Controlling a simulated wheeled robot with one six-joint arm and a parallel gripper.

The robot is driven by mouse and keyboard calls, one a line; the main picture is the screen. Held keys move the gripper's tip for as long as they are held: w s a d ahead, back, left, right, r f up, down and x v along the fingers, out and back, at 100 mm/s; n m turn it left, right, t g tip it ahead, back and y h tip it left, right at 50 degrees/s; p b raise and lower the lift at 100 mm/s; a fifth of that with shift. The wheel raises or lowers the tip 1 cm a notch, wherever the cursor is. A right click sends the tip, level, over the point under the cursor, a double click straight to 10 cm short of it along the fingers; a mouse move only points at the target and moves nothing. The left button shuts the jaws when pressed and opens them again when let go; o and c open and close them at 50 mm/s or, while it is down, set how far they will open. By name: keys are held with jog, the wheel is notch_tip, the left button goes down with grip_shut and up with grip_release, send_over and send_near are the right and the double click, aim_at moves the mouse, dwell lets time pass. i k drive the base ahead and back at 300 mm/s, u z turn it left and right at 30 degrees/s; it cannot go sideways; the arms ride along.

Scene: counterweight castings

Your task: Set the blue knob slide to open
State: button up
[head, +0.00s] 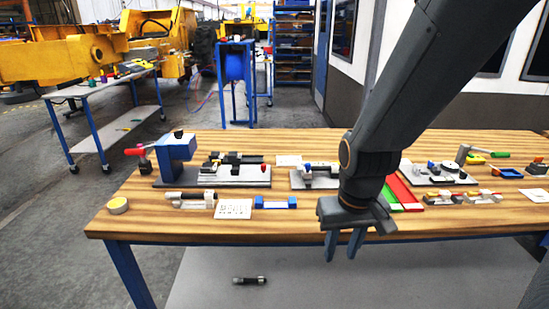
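My gripper (343,250) hangs in front of the table's front edge, pointing down. Its two blue-grey fingers are apart with nothing between them. I cannot tell for sure which piece is the blue knob slide. A metal slide fixture (301,181) stands just behind and left of my gripper; my arm hides its right part, and its knob is too small to make out. A larger slide fixture (235,182) to its left has a red knob (263,168). A low blue and white piece (275,203) lies near the front edge. No slide's setting can be read.
The wooden table (150,225) also carries a blue vise-like block (176,150) with a red handle, a white card (233,209), red and green strips (403,192), and several fixtures at right. A dark cylinder (249,281) lies below. The front-left tabletop is mostly clear.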

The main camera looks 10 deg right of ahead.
aim_at(307, 170)
jog(key=u, duration=0.15)
jog(key=i, duration=1.05)
jog(key=z, duration=0.35)
